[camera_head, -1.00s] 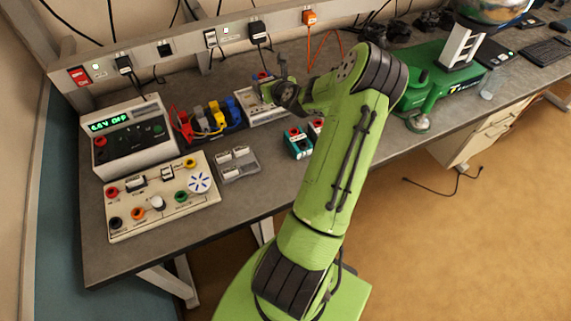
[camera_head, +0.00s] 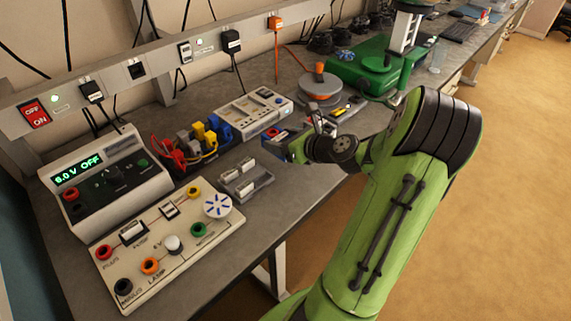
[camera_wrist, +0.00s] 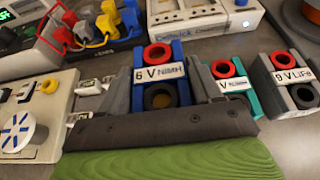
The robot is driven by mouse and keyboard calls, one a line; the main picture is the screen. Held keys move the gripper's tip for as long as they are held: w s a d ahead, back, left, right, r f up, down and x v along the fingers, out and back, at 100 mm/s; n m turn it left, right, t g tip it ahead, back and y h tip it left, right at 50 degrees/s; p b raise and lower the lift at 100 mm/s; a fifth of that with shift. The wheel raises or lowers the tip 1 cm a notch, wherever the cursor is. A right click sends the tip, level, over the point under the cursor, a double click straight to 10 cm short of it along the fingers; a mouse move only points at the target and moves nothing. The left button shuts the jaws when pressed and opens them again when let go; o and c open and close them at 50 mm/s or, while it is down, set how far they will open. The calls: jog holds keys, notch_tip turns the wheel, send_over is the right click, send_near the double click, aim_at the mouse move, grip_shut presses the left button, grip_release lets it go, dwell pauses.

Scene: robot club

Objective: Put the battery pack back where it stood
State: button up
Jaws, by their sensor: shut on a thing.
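The blue battery pack (camera_wrist: 158,73), labelled 6 V NiMH, has a red and a black terminal. In the wrist view it is upright between the two dark fingers of my gripper (camera_wrist: 160,92), which is shut on it. In the head view my gripper (camera_head: 306,143) is over the bench, right of the grey tray, and the blue pack (camera_head: 295,150) shows partly. Its underside is hidden, so I cannot tell whether it touches the bench. A teal pack (camera_wrist: 243,88) stands just right of it, and a grey 9 V LiFe pack (camera_wrist: 291,78) farther right.
A grey tray (camera_head: 246,188) and a cream circuit board (camera_head: 165,280) lie left of my gripper. A white instrument (camera_head: 252,113) and a bin of coloured plugs (camera_head: 200,150) stand behind. An orange-topped round device (camera_head: 319,88) is behind right. Bare bench shows in front of the tray.

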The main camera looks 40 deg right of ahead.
notch_tip(320, 180, down, 5)
jog(key=shift+a+f+b, duration=0.1)
jog(key=shift+b, duration=0.95)
jog(key=shift+r, duration=0.2)
jog(key=o, duration=1.1)
jog(key=shift+f, duration=0.15)
jog(key=shift+o, duration=0.2)
